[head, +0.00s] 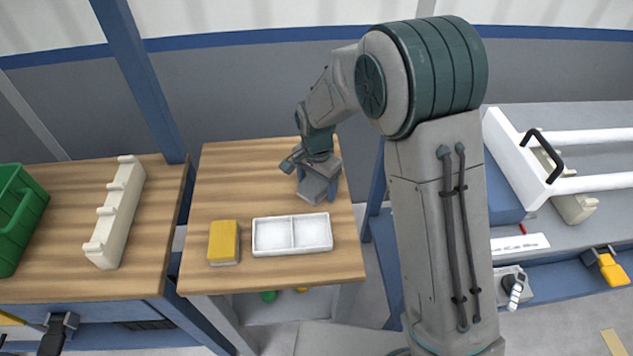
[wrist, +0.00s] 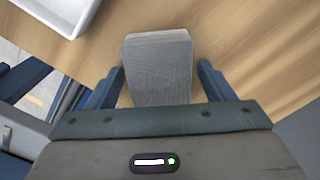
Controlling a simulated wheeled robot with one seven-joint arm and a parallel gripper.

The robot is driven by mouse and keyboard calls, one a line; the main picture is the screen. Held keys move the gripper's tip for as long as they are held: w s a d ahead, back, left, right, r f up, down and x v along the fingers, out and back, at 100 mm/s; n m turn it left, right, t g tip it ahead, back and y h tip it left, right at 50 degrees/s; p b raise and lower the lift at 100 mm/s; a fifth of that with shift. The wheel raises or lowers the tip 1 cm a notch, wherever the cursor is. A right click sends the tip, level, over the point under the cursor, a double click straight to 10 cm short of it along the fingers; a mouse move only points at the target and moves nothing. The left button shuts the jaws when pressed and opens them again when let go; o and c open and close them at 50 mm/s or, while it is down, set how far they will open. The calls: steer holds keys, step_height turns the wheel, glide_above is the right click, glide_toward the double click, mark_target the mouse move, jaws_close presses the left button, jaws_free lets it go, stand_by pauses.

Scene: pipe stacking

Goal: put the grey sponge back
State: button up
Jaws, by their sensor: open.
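The grey sponge (wrist: 158,68) lies on the wooden table, between the two fingers of my gripper (wrist: 160,80) in the wrist view. The fingers are open, with a gap on each side of the sponge. In the head view my gripper (head: 319,190) is low over the back right of the table, and the grey sponge (head: 313,187) shows partly under it. A white two-compartment tray (head: 292,252) stands in front of my gripper, and both compartments are empty. A yellow sponge (head: 224,242) lies just left of the tray.
The wooden table (head: 230,180) is bare at its back left. A second table at the left holds a white rack (head: 117,213) and a green crate (head: 20,215). A bench with white pipes (head: 590,137) stands at the right, beyond my arm.

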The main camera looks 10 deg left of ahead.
mark_target(317, 182)
step_height(317, 182, up, 12)
steer(key=shift+r, duration=0.2)
steer(key=s+d+r+n+t, duration=0.1)
steer(key=s+d+r+n, duration=0.1)
steer(key=s+d, duration=0.7)
steer(key=s+d+r+n+t, duration=0.1)
steer(key=s+d+r+n, duration=0.2)
steer(key=s+d, duration=0.6)
steer(key=d, duration=0.5)
steer(key=shift+s+d+r+n+t, duration=0.15)
steer(key=shift+s+d+n+t, duration=0.2)
steer(key=shift+s+n+t, duration=0.05)
steer(key=shift+s, duration=0.1)
